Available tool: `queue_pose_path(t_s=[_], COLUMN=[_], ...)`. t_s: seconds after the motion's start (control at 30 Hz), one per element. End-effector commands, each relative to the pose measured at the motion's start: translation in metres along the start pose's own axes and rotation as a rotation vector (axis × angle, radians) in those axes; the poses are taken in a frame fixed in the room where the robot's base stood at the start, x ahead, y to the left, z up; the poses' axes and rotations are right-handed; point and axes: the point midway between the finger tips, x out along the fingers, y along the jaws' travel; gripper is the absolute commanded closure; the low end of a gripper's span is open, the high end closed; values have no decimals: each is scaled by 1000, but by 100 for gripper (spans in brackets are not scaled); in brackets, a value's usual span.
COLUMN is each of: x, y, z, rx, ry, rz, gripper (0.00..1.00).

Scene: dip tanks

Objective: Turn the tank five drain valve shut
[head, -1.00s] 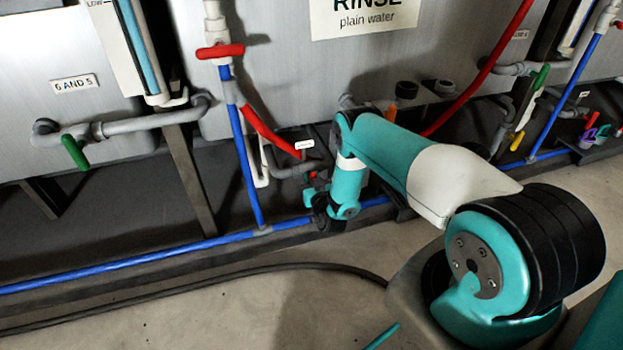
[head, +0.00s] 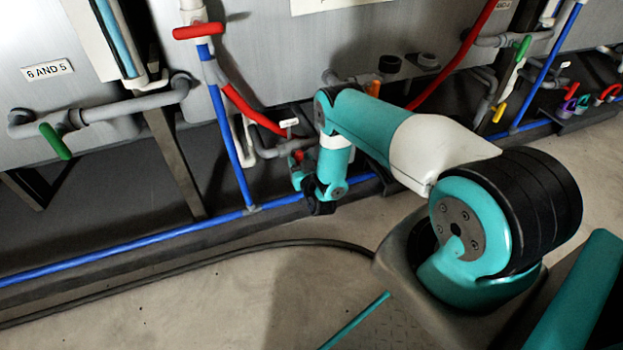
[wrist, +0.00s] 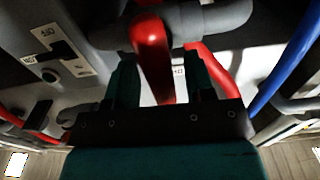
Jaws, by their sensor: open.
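A red valve handle (wrist: 152,62) hangs from a grey pipe (wrist: 205,20) in the wrist view, pointing down toward my gripper. My gripper (wrist: 162,78) is open, with one dark finger on each side of the handle. I cannot tell whether the fingers touch it. In the head view my gripper (head: 298,172) is low in front of the tanks, near a grey pipe with a small white tag (head: 289,122). Only a bit of red (head: 298,156) shows there, partly hidden by my wrist. The tag's writing is too small to read.
A red hose (head: 250,108) and blue pipe (head: 228,130) run close to my gripper's left. A red valve handle (head: 198,31) is higher up. Open floor (head: 200,300) lies in front.

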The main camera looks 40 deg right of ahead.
Motion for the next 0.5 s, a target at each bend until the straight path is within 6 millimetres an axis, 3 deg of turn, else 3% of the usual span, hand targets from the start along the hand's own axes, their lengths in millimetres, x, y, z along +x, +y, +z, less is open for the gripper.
queue_pose_path(t_s=[0.03, 0.5], x=[-11, -132], y=[-1, 0], z=[-6, -4], rx=[-2, 1], ry=[-5, -5], rz=[-3, -3], gripper=[51, 51])
